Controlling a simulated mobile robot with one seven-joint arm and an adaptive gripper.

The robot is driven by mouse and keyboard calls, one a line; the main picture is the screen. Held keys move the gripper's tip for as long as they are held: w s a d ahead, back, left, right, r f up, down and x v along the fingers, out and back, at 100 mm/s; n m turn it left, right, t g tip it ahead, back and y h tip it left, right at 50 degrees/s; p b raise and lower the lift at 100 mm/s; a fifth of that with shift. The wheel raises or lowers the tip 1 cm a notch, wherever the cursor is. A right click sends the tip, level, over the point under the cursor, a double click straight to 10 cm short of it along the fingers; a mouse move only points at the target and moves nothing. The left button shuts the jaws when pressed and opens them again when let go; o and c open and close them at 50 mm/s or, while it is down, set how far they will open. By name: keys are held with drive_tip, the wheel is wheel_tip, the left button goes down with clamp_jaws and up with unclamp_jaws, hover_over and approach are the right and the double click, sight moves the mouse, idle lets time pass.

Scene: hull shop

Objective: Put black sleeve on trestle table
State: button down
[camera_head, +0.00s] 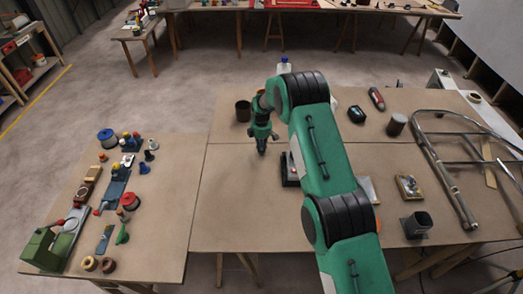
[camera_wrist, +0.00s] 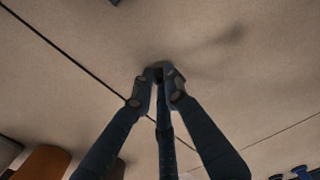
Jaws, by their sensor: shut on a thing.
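My gripper (camera_head: 261,147) hangs pointing down over the brown trestle table (camera_head: 235,205), near the seam between two table boards. In the wrist view my gripper's fingertips (camera_wrist: 160,76) are closed together on a small dark thing (camera_wrist: 158,72), seemingly the black sleeve. The fingers hide most of it, so its shape is unclear. A soft shadow lies on the bare tabletop beyond the fingertips; I cannot tell whether the thing touches the table. In the head view the sleeve cannot be made out.
A dark brown cup (camera_head: 243,111) stands just left of my gripper. A black-based item (camera_head: 290,170) is partly hidden by my arm. The left board holds many small parts and a green machine (camera_head: 45,248). A metal tube frame (camera_head: 445,185) lies right. The tabletop left of my gripper is clear.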

drive_tip(key=shift+f, duration=0.15)
drive_tip(key=c, duration=1.7)
unclamp_jaws()
drive_tip(key=shift+c, duration=0.2)
wheel_tip(320, 180, up, 12)
drive_tip(key=shift+p, duration=0.35)
drive_tip(key=shift+r, duration=0.2)
